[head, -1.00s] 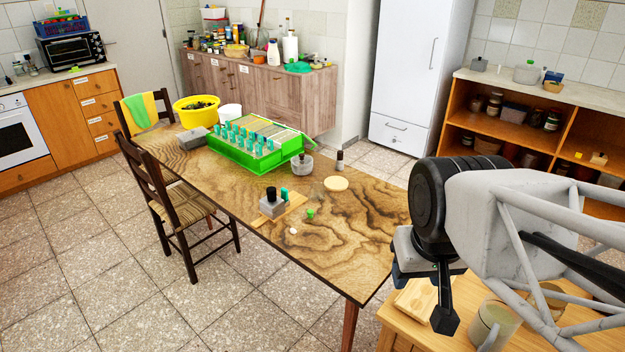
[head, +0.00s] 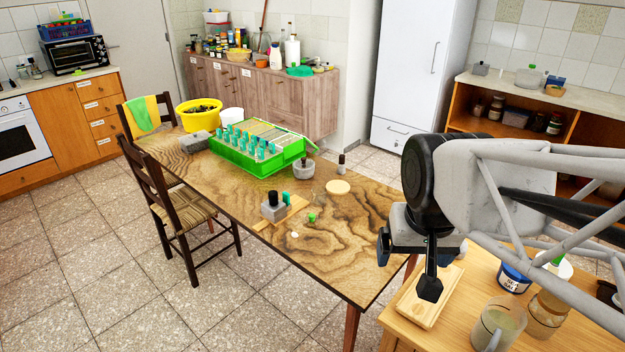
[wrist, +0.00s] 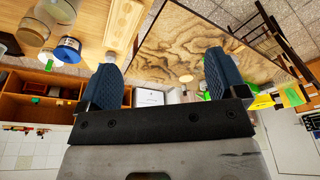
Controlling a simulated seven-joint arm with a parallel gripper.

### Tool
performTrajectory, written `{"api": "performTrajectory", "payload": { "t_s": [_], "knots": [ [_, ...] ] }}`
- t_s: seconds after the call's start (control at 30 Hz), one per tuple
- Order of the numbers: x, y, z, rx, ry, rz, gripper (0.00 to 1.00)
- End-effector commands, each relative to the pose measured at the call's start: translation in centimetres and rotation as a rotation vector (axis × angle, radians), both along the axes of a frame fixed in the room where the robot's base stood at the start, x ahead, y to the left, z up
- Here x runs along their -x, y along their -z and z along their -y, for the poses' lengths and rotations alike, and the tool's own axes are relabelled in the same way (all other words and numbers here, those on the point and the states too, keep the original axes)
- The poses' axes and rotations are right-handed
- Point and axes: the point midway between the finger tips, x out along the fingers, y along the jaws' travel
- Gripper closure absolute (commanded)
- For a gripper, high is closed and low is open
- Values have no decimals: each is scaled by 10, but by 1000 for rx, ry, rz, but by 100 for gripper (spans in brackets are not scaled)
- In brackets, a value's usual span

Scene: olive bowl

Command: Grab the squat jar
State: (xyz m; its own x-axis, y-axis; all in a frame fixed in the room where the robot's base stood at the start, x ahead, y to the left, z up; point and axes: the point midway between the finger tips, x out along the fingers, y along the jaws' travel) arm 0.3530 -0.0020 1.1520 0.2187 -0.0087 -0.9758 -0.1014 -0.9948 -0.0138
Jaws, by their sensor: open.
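A low, wide blue jar with a white label (head: 514,278) stands on the small wooden side table at lower right; I take it to be the squat jar. It also shows at the upper left of the wrist view (wrist: 68,51). My gripper (head: 408,266) is to the left of the jar, above the side table's left edge, apart from it. In the wrist view, the two blue finger pads of my gripper (wrist: 161,72) are wide apart with nothing between them.
A glass jar (head: 545,318) and a mug (head: 495,328) stand close to the blue jar on the side table (head: 462,327). A wooden board (head: 438,300) lies left of them. The large table (head: 340,235) holds a green rack (head: 260,165) and small items.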

Motion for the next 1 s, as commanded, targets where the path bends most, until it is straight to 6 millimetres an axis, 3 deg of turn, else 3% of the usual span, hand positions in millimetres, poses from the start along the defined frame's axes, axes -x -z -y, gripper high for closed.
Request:
{"api": "performTrajectory", "payload": {
  "t_s": [0.5, 1.0],
  "knots": [
    [-123, -22, -7, -53, 242, -38, 9],
    [-247, -15, -17, -97, 482, -72, 9]
  ]
}}
